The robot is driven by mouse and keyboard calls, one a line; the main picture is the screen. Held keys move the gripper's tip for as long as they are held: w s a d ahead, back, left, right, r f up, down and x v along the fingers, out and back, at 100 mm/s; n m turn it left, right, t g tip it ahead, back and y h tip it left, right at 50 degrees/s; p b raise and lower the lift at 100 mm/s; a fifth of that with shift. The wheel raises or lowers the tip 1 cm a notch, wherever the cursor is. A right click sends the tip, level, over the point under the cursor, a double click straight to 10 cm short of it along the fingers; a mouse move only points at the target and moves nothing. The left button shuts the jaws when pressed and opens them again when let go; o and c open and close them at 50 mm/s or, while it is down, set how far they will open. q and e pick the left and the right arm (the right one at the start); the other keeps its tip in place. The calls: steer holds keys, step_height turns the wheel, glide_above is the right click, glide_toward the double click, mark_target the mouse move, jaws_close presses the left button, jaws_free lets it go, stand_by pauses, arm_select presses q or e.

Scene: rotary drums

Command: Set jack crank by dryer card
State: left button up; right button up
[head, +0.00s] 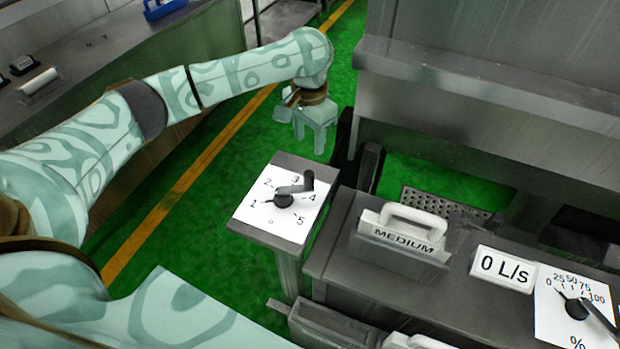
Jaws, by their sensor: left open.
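The jack crank (296,188) is a black handle on a round hub, set on a white dial plate (250,212) numbered 0 to 5 on top of a grey post. The handle sticks out up and right, between 3 and 4. A thin pointer on the opposite side of the hub points left, at about 1. A card reading MEDIUM (402,241) stands on the grey bench to the right. My left gripper (316,140) is open, fingers down, beyond the dial and apart from the crank. My right gripper is not in view.
A sign reading 0 L/s (503,269) and a percent dial (558,318) with a black handle, pointer near 0, are on the bench (346,262). A large grey machine (490,110) stands behind. Green floor lies left of the post.

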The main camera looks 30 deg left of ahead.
mark_target(310, 171)
arm_select(q)
step_height(310, 171, down, 14)
steer(key=b, duration=0.5)
steer(key=shift+f, duration=0.1)
jaws_close()
